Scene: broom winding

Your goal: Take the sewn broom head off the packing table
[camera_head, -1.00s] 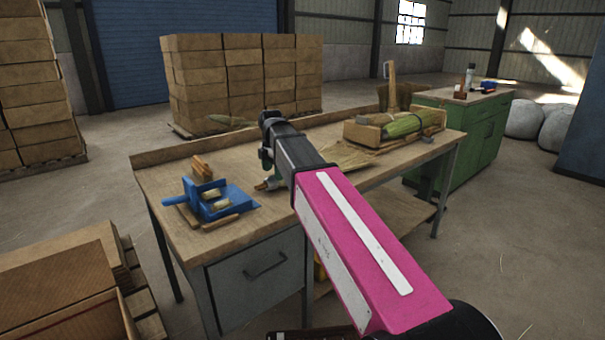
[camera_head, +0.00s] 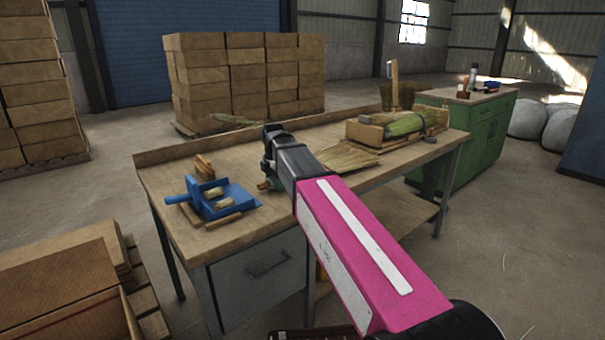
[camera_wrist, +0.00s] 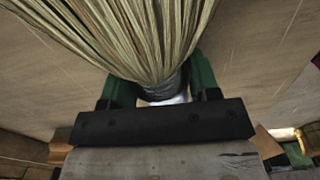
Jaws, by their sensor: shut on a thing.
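The packing table (camera_head: 230,252) is a wooden-topped bench with a grey drawer. In the head view my gripper (camera_head: 268,183) is low over its middle, partly hidden by my arm. In the wrist view my gripper's green fingers (camera_wrist: 160,90) are shut on the neck of a broom head (camera_wrist: 140,40), whose pale straw fans out away from me. In the head view straw (camera_head: 347,158) shows beyond my arm, right of my gripper. I cannot tell whether the broom head touches the tabletop.
A blue clamp fixture (camera_head: 225,200) stands on the table's left part, near a wooden block (camera_head: 204,167). A wooden holder with green straw (camera_head: 405,125) is at the right end. A green cabinet (camera_head: 470,135) stands behind right. Stacked cartons (camera_head: 245,80) stand behind.

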